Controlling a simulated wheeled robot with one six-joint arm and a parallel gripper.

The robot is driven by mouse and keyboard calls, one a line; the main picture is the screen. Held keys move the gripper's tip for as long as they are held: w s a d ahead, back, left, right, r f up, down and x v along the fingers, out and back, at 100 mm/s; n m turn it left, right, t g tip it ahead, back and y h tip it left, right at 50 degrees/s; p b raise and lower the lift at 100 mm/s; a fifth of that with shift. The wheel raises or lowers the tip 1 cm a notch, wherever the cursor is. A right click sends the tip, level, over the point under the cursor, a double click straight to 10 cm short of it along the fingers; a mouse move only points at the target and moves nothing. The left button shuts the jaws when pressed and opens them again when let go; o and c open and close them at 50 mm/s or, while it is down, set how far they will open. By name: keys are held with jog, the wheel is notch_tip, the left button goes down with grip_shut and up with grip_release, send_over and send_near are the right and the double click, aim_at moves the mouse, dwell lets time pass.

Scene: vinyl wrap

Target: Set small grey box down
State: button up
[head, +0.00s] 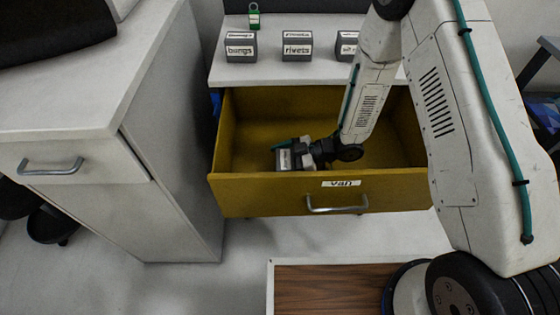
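The small grey box (284,160) has a white label too small to read. It is inside the open yellow drawer (256,190), low and close behind the front wall. My gripper (293,150) reaches into the drawer from the right, with its fingers at the box and appearing closed on it. The fingers and the drawer front hide part of the box, so I cannot tell whether its underside touches the drawer floor. The drawer front carries a label reading "van" and a metal handle.
Grey boxes labelled "bungs" (241,47) and "rivets" (297,47), and a third partly hidden by my arm (346,46), stand on the white top above the drawer. A green padlock-like item (254,16) is behind them. A white cabinet (165,130) stands left. The drawer's left floor is clear.

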jog(key=shift+r, duration=0.2)
jog(key=v, duration=1.2)
